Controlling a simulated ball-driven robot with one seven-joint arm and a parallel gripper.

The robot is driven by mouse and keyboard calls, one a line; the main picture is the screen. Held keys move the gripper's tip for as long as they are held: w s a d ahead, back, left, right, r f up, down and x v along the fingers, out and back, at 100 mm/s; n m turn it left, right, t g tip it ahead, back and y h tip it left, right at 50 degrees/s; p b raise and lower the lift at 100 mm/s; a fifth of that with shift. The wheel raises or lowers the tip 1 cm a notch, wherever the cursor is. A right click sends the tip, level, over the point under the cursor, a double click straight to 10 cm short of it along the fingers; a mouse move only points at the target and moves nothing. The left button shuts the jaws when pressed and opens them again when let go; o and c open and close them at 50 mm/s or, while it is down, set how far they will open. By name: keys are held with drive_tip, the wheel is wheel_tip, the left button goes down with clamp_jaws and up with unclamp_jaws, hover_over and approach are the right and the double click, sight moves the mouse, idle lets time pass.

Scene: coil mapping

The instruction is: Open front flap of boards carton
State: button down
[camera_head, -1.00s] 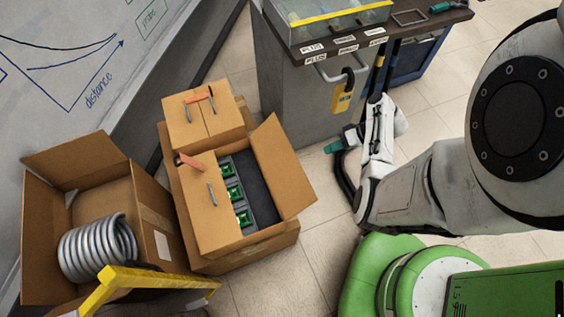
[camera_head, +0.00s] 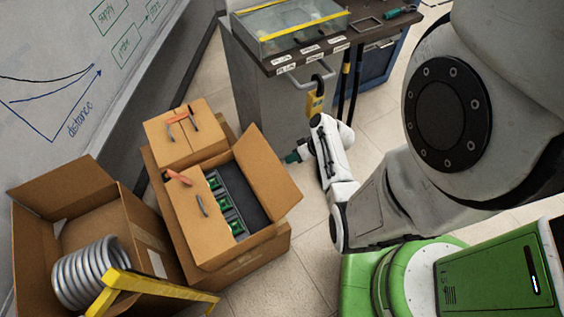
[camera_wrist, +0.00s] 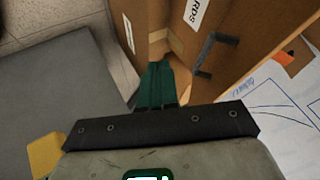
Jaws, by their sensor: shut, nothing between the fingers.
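The boards carton (camera_head: 245,262) is a brown box on the floor, left of centre in the head view. Several green boards (camera_head: 222,203) show inside. My gripper (camera_head: 293,157) is shut and empty, its green fingertips just right of the right flap. In the wrist view, the green fingers (camera_wrist: 158,85) point at brown cardboard with a label ending "RDS" (camera_wrist: 197,12) and a dark handle (camera_wrist: 212,55). Contact cannot be told.
A closed carton (camera_head: 185,140) stands behind. An open carton with a metal coil (camera_head: 85,277) is at left, with a yellow frame (camera_head: 150,285) in front. A grey cabinet (camera_head: 270,105) stands behind my gripper. Bare tiled floor (camera_head: 300,265) lies right of the cartons.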

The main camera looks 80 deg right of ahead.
sight(276, 160)
drive_tip(key=shift+w+a+r+p, duration=0.15)
drive_tip(key=shift+w+a+p, duration=0.25)
drive_tip(key=shift+w+a, duration=0.35)
drive_tip(key=shift+w+a+r+p, duration=0.1)
drive_tip(key=shift+w+a+p, duration=0.35)
drive_tip(key=shift+w, duration=0.4)
drive_tip(key=r+p, duration=0.1)
drive_tip(key=w+a+r+g+h+p, duration=0.1)
drive_tip(key=p, duration=0.1)
drive_tip(key=r+g+p, duration=0.1)
drive_tip(key=p, duration=0.1)
drive_tip(key=shift+w+a+r+n+h, duration=0.2)
drive_tip(key=shift+w+a+n+h, duration=0.15)
drive_tip(key=shift+n+h, duration=0.05)
drive_tip(key=shift+w+a+r+g+p, duration=0.1)
drive_tip(key=shift+w+r+g+p, duration=0.15)
drive_tip(key=shift+p, duration=0.2)
drive_tip(key=shift+w+a+r, duration=0.15)
drive_tip(key=shift+w+a, duration=0.1)
